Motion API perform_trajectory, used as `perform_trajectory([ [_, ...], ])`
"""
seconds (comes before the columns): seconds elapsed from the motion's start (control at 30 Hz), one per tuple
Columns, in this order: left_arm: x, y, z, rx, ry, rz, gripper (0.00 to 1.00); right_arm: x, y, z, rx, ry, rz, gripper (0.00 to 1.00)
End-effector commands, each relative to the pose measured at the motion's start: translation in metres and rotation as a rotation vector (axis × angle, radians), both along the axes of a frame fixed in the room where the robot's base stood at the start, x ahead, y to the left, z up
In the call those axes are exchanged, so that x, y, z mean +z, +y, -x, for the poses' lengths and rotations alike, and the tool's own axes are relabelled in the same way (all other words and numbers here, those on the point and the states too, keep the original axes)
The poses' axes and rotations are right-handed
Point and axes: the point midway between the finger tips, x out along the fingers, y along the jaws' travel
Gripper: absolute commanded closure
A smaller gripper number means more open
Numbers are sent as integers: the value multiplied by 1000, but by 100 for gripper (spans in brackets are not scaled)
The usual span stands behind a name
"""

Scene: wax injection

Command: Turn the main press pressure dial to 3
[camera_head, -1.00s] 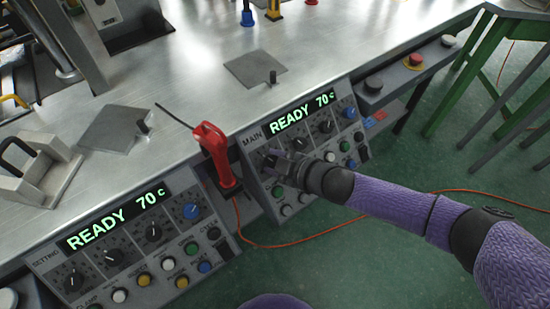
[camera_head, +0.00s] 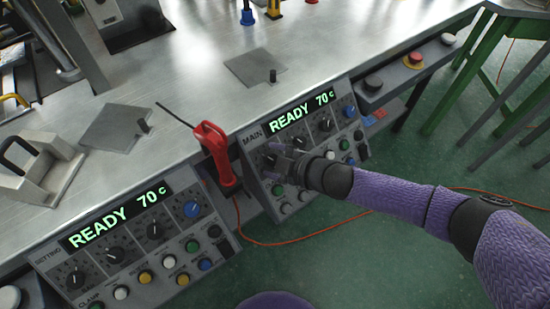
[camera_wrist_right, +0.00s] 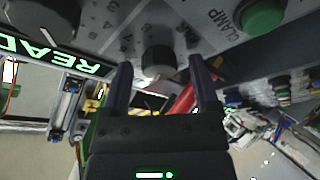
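The main press panel (camera_head: 253,139) has a green display reading READY 70 c and a row of dark dials. My right gripper (camera_head: 272,155) is at its leftmost dial, which it largely hides in the head view. In the right wrist view a dark round dial (camera_wrist_right: 158,58) sits between the fingertips of the right gripper (camera_wrist_right: 160,72). The fingers are spread, one on each side, with visible gaps to the dial. Numbers are printed around it, but its pointer setting cannot be read. My left gripper is not in view.
A red-handled tool (camera_head: 216,150) stands in a holder left of the main panel. The setting panel (camera_head: 95,262) is at lower left. An orange cable (camera_head: 300,238) crosses the green floor. A grey button box (camera_head: 385,80) is on the right.

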Motion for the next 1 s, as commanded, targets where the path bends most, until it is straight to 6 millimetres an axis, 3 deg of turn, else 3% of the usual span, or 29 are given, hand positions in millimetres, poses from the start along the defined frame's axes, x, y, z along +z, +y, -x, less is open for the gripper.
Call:
perform_trajectory([
  [0.33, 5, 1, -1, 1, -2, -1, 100, 4, -5, 3, -1, 1, 0, 20],
  [0.7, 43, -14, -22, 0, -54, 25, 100, 43, -60, 47, -2, 1, 1, 20],
  [1.0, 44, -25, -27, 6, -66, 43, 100, 46, -69, 55, 0, 0, 0, 20],
])
